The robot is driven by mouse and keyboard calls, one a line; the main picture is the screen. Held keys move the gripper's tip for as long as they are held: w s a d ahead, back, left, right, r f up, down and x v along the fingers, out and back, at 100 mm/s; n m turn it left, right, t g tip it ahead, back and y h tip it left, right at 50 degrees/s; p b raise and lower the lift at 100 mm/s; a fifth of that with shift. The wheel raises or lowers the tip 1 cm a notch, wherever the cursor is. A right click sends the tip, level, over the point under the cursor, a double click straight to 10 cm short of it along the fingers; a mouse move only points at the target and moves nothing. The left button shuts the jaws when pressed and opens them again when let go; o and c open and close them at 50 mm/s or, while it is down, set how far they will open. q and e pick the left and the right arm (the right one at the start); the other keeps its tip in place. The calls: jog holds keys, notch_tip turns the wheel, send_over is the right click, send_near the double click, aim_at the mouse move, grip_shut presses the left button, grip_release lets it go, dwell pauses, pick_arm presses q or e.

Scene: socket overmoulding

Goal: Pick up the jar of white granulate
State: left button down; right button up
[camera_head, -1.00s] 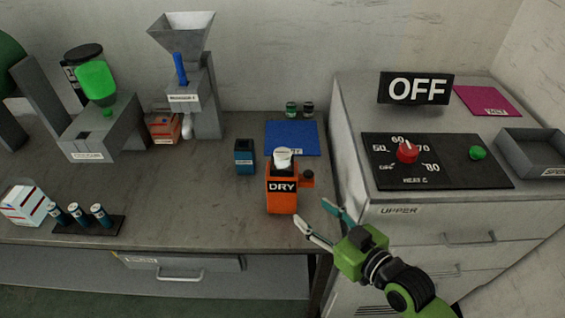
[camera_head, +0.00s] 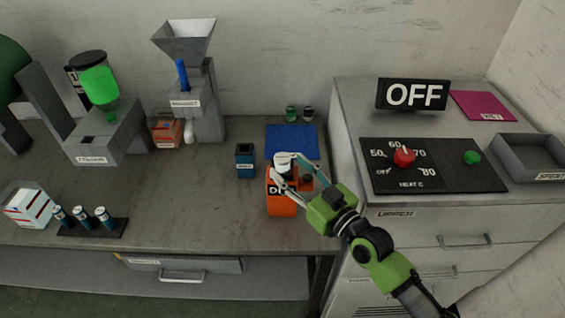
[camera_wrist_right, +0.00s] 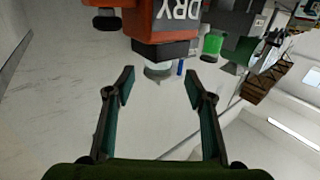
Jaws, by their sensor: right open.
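The jar of white granulate (camera_head: 284,158) stands in the top of the orange box labelled DRY (camera_head: 282,204), with its pale upper part showing. My right gripper (camera_head: 289,168) is at the jar, its fingers partly covering the jar and the DRY label. In the right wrist view the picture is upside down. There the jar (camera_wrist_right: 158,71) sticks out of the DRY box (camera_wrist_right: 170,22), between the open fingertips of my right gripper (camera_wrist_right: 159,80). I cannot tell whether either finger touches it. My left gripper is not in view.
A small dark blue container (camera_head: 245,162) stands left of the DRY box. A blue mat (camera_head: 292,138) lies behind it, with two small jars (camera_head: 299,113) at the wall. The grey cabinet (camera_head: 345,150) rises close on the right.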

aim_at(288, 162)
jog(key=x, duration=0.2)
jog(key=p+x, duration=0.1)
jog(key=shift+w+a+r, duration=0.1)
jog(key=shift+w+r, duration=0.2)
jog(key=shift+w, duration=0.15)
jog(key=shift+w+a+f, duration=0.1)
jog(key=shift+w+a, duration=0.2)
jog(key=shift+w, duration=0.05)
jog(key=c, duration=1.2)
